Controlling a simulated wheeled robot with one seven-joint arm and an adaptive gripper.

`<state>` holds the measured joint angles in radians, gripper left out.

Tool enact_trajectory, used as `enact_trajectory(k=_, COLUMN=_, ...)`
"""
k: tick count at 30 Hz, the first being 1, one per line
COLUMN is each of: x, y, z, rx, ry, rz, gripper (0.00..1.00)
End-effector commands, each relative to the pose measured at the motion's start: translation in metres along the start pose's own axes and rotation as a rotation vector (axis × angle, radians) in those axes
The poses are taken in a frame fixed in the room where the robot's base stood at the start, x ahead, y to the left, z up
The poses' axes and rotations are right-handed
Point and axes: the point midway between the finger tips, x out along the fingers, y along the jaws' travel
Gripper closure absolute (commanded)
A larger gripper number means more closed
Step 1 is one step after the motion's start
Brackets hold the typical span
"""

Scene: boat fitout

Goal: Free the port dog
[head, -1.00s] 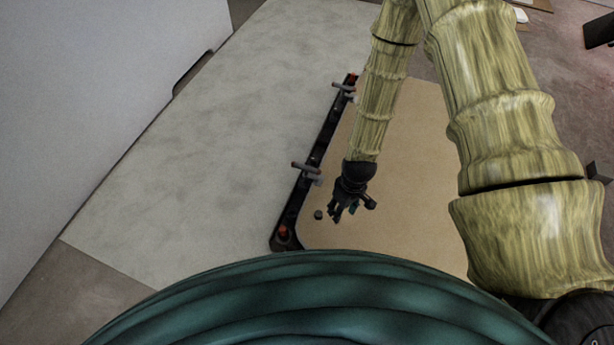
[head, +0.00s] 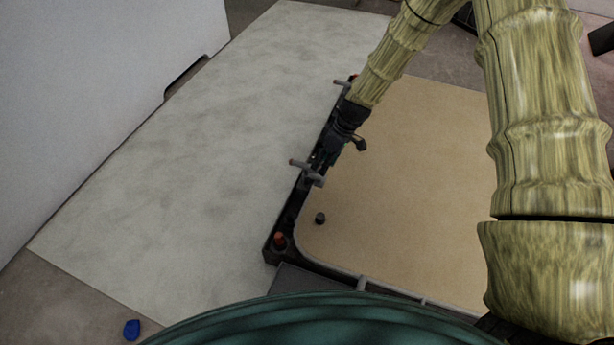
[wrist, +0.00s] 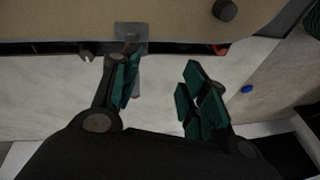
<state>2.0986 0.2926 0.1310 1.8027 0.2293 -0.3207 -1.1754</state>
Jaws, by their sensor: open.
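A tan hatch panel (head: 420,170) with a dark frame lies right of a pale surface. Two dogs with grey handles sit on its left edge: a nearer dog (head: 308,172) and a farther dog (head: 343,83). I cannot tell from the pictures which is called port. My gripper (head: 324,160) is at the nearer dog. In the wrist view my gripper (wrist: 160,82) is open, its green-padded fingers apart. A dog with a grey plate (wrist: 131,34) shows by the left finger, which partly hides its handle; contact is unclear.
A red-topped post (head: 279,241) stands at the frame's near left corner. A dark knob (head: 320,218) sits on the panel. A small blue object (head: 131,329) lies on the floor at lower left. A white wall (head: 90,100) rises at left. The pale surface (head: 190,170) is clear.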

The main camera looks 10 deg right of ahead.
Motion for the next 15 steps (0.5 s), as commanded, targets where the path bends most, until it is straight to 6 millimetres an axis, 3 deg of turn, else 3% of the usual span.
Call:
enact_trajectory(k=1, x=0.009, y=0.011, z=-0.006, rx=-0.022, ry=0.017, rz=-0.004, gripper=0.56)
enact_trajectory(k=6, x=0.005, y=0.029, z=-0.025, rx=-0.098, ry=0.056, rz=-0.028, gripper=0.56)
enact_trajectory(k=15, x=-0.003, y=0.043, z=-0.042, rx=-0.167, ry=0.093, rz=-0.046, gripper=0.56)
